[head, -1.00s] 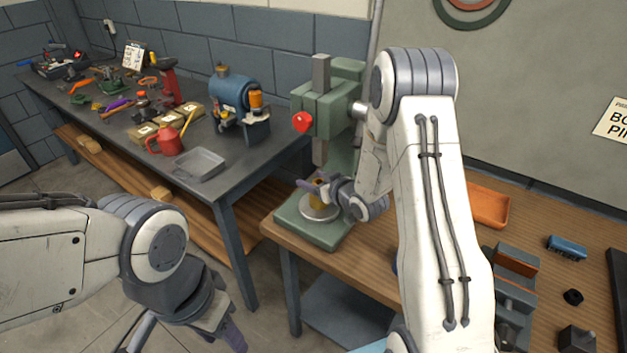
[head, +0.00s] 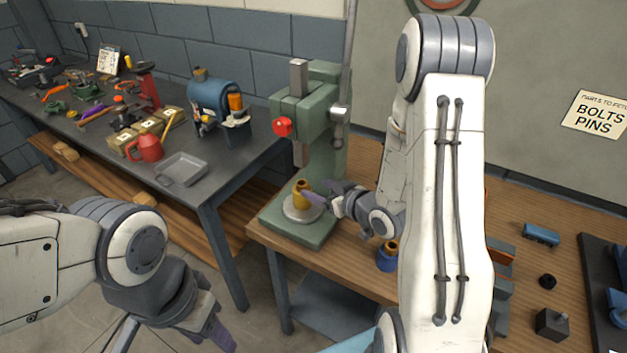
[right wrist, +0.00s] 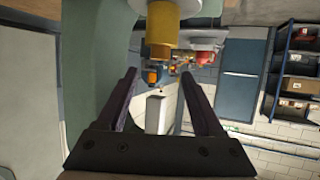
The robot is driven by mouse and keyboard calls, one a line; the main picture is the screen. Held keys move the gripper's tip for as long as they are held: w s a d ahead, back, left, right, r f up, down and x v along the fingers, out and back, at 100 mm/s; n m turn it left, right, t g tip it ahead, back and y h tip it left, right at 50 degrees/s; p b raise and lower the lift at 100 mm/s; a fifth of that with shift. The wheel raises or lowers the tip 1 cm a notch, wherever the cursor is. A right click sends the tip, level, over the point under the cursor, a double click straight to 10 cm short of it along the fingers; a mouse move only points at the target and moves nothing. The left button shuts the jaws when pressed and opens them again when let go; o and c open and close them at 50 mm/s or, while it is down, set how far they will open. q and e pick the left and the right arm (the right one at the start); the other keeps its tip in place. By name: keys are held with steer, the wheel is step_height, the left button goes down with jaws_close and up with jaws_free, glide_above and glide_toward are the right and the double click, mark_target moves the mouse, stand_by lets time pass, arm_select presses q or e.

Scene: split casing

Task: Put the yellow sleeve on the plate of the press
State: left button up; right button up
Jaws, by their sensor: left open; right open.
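The yellow sleeve (head: 301,193) stands upright on the round grey plate (head: 296,216) of the green press (head: 325,125). In the right wrist view the sleeve (right wrist: 162,30) shows at the top, beyond my fingertips, with nothing between the fingers. My right gripper (head: 318,194) is open, just right of the sleeve and at its height. One finger overlaps the sleeve's edge in the head view, so I cannot tell whether they touch there. My left gripper (head: 222,335) is open and empty, low in front of the benches.
The press ram (head: 301,152) hangs above the plate. A blue holder with a brass-coloured top (head: 387,256) stands on the wooden bench (head: 335,258), near my right arm.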

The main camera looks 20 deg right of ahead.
steer(key=shift+s+r+p, duration=0.2)
steer(key=shift+s+p, duration=0.1)
steer(key=shift+s, duration=0.05)
steer(key=s+a+r+n+g+h, duration=0.25)
steer(key=s+a+g, duration=0.45)
steer(key=a, duration=0.6)
steer(key=s+a+r+n+g, duration=0.1)
steer(key=s+a+r+g, duration=0.2)
steer(key=s, duration=0.7)
steer(key=s+a+r+g, duration=0.2)
steer(key=s+a+g, duration=0.1)
steer(key=s, duration=0.7)
steer(key=shift+s+r+n, duration=0.35)
steer(key=shift+s+r, duration=0.05)
